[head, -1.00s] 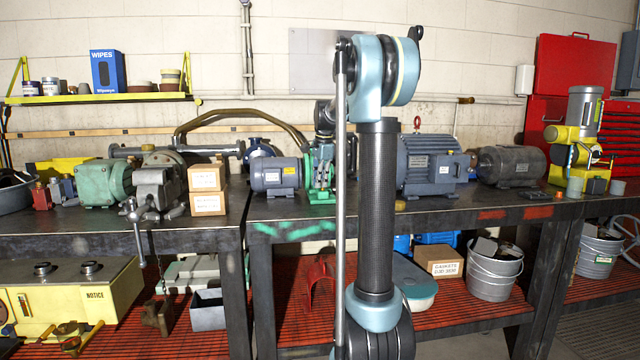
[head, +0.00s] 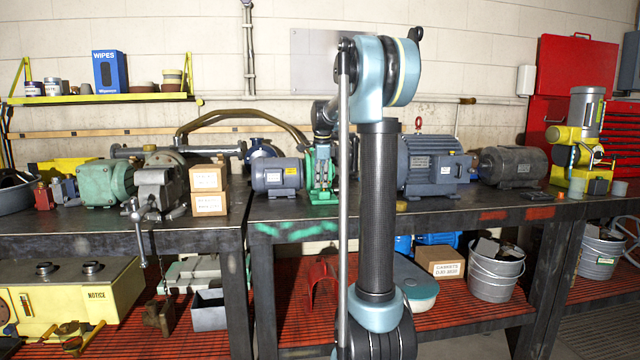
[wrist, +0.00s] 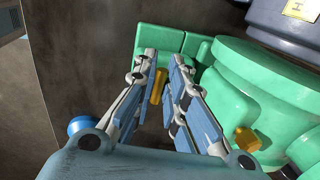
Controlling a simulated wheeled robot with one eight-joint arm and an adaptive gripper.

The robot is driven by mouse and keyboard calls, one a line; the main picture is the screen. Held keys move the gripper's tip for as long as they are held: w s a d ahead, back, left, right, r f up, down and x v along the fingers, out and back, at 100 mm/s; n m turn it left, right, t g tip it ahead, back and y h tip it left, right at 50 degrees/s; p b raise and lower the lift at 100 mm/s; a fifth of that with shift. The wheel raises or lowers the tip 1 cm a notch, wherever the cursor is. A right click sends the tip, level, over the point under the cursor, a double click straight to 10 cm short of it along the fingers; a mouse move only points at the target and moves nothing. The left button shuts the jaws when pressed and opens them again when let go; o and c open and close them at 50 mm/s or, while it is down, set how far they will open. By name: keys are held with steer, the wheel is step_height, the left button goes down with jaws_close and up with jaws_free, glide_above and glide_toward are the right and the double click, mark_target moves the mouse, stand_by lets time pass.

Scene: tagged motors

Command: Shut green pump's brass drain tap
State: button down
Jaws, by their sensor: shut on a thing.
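The green pump (head: 325,196) stands on the bench beside a blue-grey motor, partly hidden by my arm. In the wrist view its round green body (wrist: 275,85) fills the right side. The brass drain tap's handle (wrist: 157,87) is a small yellow bar between my two fingers, lying roughly along them. My gripper (wrist: 163,66) is shut on this handle, low beside the pump's green base. The tap's body is hidden by the fingers, and the head view does not show the tap clearly.
A brass hex plug (wrist: 247,140) sits on the pump close to the right finger. The blue-grey motor (head: 277,177) is left of the pump, and a larger grey motor (head: 430,165) is to the right. Dark bench top shows left of my gripper.

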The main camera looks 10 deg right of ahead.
mark_target(322, 192)
steer(key=c, duration=1.7)
jaws_free()
steer(key=shift+w, duration=0.15)
steer(key=shift+r, duration=0.25)
step_height(322, 192, up, 11)
steer(key=s, duration=0.2)
steer(key=shift+s, duration=0.2)
